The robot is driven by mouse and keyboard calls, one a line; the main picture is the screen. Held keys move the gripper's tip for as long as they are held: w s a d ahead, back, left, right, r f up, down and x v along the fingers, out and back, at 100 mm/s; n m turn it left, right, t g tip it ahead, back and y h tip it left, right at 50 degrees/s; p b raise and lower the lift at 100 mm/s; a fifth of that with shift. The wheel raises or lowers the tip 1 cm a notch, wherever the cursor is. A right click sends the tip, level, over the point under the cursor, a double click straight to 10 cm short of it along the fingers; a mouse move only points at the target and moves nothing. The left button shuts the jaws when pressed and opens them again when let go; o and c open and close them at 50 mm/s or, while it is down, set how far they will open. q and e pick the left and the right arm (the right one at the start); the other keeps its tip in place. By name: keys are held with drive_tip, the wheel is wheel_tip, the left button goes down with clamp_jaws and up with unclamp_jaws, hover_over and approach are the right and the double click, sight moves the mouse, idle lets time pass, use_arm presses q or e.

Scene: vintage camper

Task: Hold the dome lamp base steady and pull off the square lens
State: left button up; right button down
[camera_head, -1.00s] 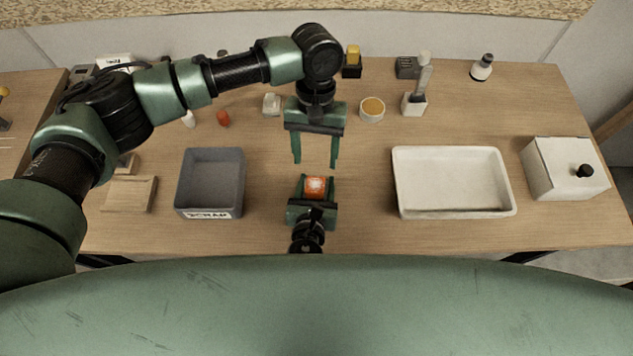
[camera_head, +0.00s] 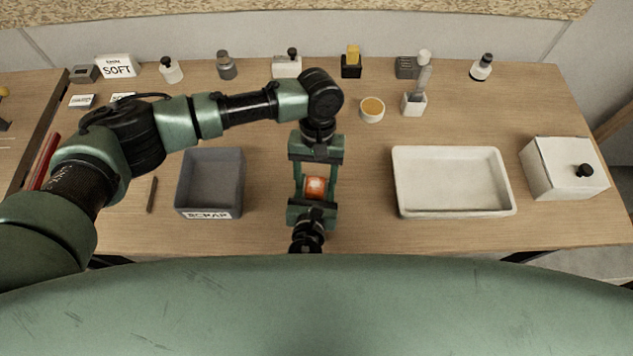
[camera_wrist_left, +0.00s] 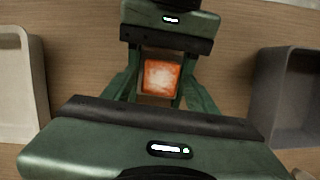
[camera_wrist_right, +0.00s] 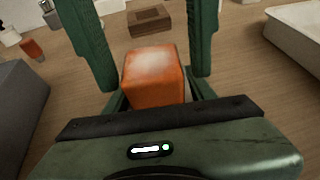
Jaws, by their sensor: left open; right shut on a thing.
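The orange square lens (camera_head: 316,184) of the dome lamp faces up, just in front of my body. It also shows in the left wrist view (camera_wrist_left: 160,77) and the right wrist view (camera_wrist_right: 153,77). My right gripper (camera_head: 313,194) is shut on the lamp from the near side. The lamp base is mostly hidden between its fingers. My left gripper (camera_head: 317,178) comes from the far side and is open, one finger on each side of the lens.
A grey scrap bin (camera_head: 210,184) stands to the left and a white tray (camera_head: 454,212) to the right. A white box with a black knob (camera_head: 560,172) is at the far right. A round amber-filled dish (camera_head: 372,109) and several bottles stand farther back.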

sight(315, 185)
use_arm(q)
clamp_jaws()
drive_tip(key=shift+r, duration=0.15)
idle(0.4)
drive_tip(key=shift+r, duration=1.4)
drive_tip(key=shift+r, duration=2)
use_arm(e)
drive_tip(key=shift+c, duration=2.2)
unclamp_jaws()
